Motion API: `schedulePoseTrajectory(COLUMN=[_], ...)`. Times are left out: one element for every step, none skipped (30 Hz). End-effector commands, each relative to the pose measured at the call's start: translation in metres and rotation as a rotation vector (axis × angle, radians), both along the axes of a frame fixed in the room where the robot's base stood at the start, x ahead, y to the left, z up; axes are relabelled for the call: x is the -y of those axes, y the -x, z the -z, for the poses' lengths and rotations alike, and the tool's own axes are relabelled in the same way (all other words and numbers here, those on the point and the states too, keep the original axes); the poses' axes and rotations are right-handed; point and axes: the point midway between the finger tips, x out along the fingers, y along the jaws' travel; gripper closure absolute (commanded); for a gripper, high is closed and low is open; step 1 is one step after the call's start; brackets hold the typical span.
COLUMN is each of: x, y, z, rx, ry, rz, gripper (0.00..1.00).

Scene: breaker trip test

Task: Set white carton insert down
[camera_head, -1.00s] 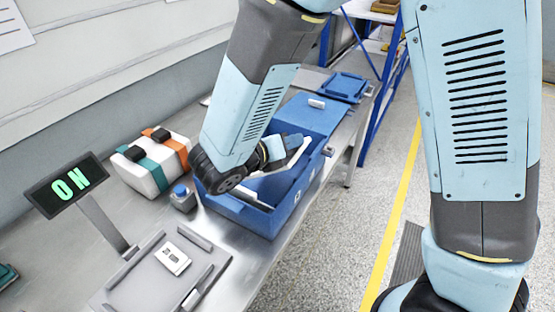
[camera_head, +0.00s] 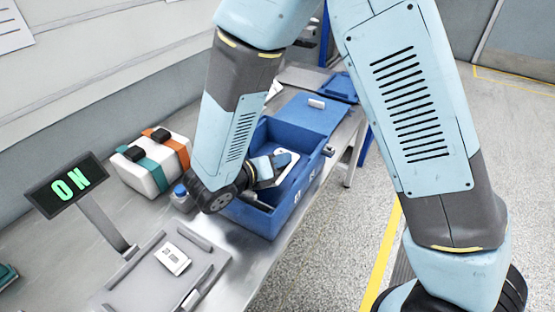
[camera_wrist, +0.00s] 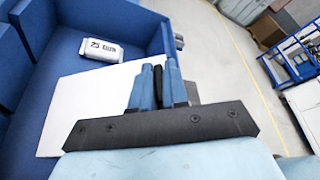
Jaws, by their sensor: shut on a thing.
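The white carton insert (camera_wrist: 90,105) is a flat white sheet, in the wrist view spread beyond and around my gripper's fingertips. My gripper (camera_wrist: 158,72) is shut on it near its right part. In the head view my gripper (camera_head: 283,162) is over the open blue box, and a white piece of the insert (camera_head: 287,165) shows at the fingertips. The arm hides part of the insert and of the box's inside. I cannot tell whether the insert touches the box.
The blue box (camera_head: 262,221) stands on the metal bench, its lid open at the back. A white labelled block (camera_wrist: 101,49) lies inside. A blue-topped button (camera_head: 180,192), a white case (camera_head: 150,178), an ON display (camera_head: 69,185) and a grey tray (camera_head: 135,287) stand nearby.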

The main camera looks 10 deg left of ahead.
Motion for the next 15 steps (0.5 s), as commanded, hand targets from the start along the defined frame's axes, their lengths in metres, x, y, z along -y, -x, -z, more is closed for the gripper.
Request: schedulePoseTrajectory(x=[0.0000,0.0000,0.0000,0.0001,0.0001,0.0000,0.0000,0.0000,0.0000,0.0000,-0.0001,-0.0001,-0.0001,-0.0002,-0.0002], y=[0.0001,0.0000,0.0000,0.0000,0.0000,0.0001,0.0001,0.0001,0.0000,0.0000,0.0001,0.0001,0.0001,0.0001,0.0001], z=[0.0001,0.0005,0.0003,0.0002,0.0002,0.0002,0.0002,0.0002,0.0001,0.0001,0.0001,0.0001,0.0001,0.0002,0.0001], rx=[0.000,0.000,0.000,0.000,0.000,0.000,0.000,0.000,0.000,0.000,0.000,0.000,0.000,0.000,0.000], ry=[0.000,0.000,0.000,0.000,0.000,0.000,0.000,0.000,0.000,0.000,0.000,0.000,0.000,0.000,0.000], rz=[0.000,0.000,0.000,0.000,0.000,0.000,0.000,0.000,0.000,0.000,0.000,0.000,0.000,0.000,0.000], gripper=[1.00,1.00,0.82,0.79,0.76,0.73,0.70,0.67,0.63,0.60,0.60,0.60,0.60,0.60,0.60])
